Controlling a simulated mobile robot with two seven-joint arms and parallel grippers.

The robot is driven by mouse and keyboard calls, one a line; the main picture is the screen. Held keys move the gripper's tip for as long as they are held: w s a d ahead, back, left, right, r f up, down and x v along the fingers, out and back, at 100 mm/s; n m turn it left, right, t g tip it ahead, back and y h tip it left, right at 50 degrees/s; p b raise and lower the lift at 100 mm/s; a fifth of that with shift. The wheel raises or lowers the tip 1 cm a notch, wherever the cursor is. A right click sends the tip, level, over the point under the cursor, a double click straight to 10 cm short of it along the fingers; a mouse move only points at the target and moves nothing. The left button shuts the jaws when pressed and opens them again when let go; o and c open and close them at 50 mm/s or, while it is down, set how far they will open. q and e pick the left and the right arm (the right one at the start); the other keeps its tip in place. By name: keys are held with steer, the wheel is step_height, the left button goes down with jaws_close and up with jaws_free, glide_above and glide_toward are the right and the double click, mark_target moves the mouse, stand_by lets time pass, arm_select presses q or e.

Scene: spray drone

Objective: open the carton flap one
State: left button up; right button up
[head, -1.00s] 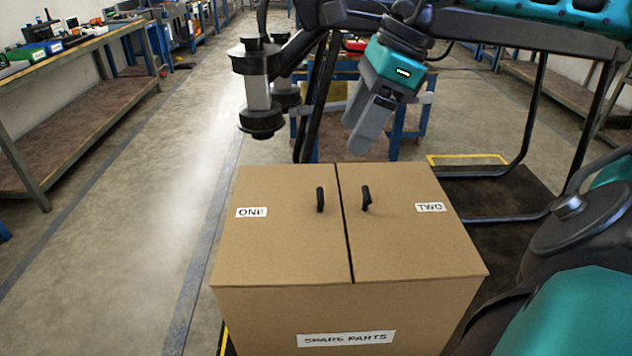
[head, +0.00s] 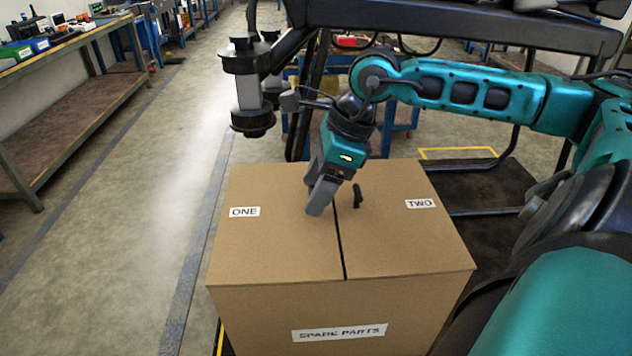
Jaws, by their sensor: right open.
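The cardboard carton (head: 250,320) stands in front of me with both top flaps closed. Flap one (head: 265,245), on the left, carries the label ONE (head: 244,211). Flap two (head: 400,240), on the right, carries the label TWO (head: 420,203) and a black handle (head: 357,196). My right gripper (head: 314,200) is open above the inner part of flap one, where its handle was seen. The gripper hides that handle, so I cannot tell whether the handle is between the fingers. My left gripper is not in view.
The drone's dark frame (head: 450,35) with a motor (head: 250,95) stands just behind the carton. A blue workbench cart (head: 400,118) is beyond it. A long bench (head: 75,110) is at the far left. The floor left of the carton is clear.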

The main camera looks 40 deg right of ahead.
steer(key=shift+a+f, duration=0.1)
steer(key=shift+f, duration=0.05)
jaws_close()
stand_by(0.7)
